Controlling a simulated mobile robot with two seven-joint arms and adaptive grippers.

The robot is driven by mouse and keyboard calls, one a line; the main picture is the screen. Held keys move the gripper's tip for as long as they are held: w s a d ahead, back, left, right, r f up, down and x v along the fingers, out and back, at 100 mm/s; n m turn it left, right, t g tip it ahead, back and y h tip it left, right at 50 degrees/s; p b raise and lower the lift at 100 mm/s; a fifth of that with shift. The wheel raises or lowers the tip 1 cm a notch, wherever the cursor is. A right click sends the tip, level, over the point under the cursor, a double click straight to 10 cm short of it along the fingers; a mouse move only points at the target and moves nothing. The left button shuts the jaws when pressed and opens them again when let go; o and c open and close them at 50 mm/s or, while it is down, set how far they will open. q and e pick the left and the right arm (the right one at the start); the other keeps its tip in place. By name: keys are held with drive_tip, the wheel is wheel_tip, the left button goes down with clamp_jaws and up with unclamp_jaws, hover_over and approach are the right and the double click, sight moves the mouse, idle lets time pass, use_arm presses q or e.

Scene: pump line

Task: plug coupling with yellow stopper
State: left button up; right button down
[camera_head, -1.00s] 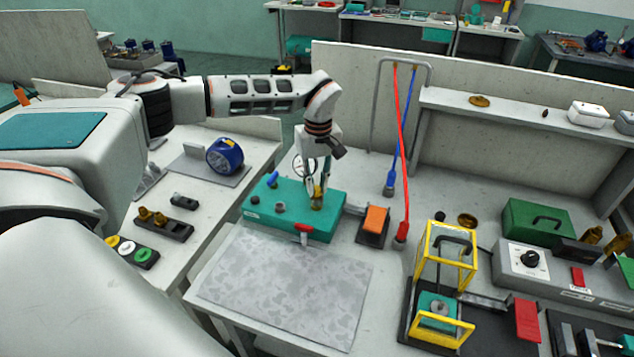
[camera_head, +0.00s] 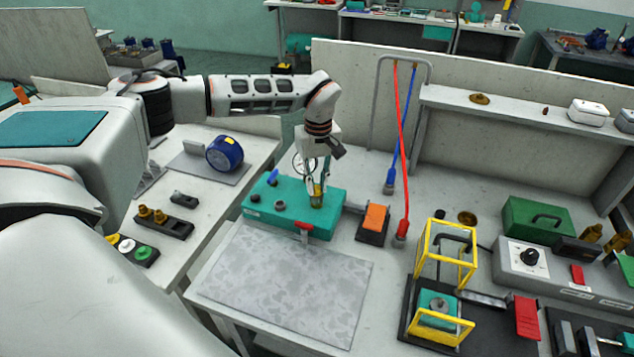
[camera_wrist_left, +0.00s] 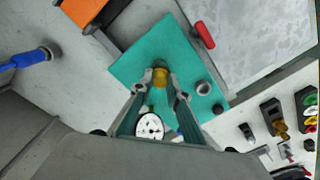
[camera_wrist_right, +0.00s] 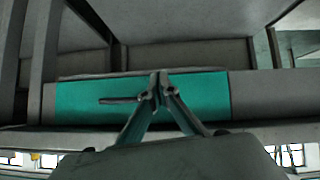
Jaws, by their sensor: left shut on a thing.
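The yellow stopper (camera_head: 112,239) sits in a dark rack at the lower left, beside a white and a green one. The brass coupling (camera_head: 317,201) stands on the teal box (camera_head: 268,221). My left gripper (camera_head: 316,189) points down from above, shut on the brass coupling. In the left wrist view the coupling (camera_wrist_left: 160,76) shows between the fingertips, its lower part against the box hidden. The stopper rack shows at the right edge there. My right gripper (camera_wrist_right: 162,92) shows only in the right wrist view, fingertips together and empty, in front of a teal panel.
A gauge, a blue lever and a red handle (camera_head: 304,226) are close around the coupling on the box. An orange pedal (camera_head: 375,217) and red and blue hoses stand to the right. The patterned grey mat (camera_head: 285,290) in front is clear.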

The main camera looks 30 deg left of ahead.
use_arm(q)
drive_tip(key=shift+f, duration=0.1)
drive_tip(key=o, duration=1.1)
drive_tip(key=shift+o, duration=0.2)
drive_tip(key=shift+r, duration=3.5)
drive_tip(key=shift+s, duration=0.1)
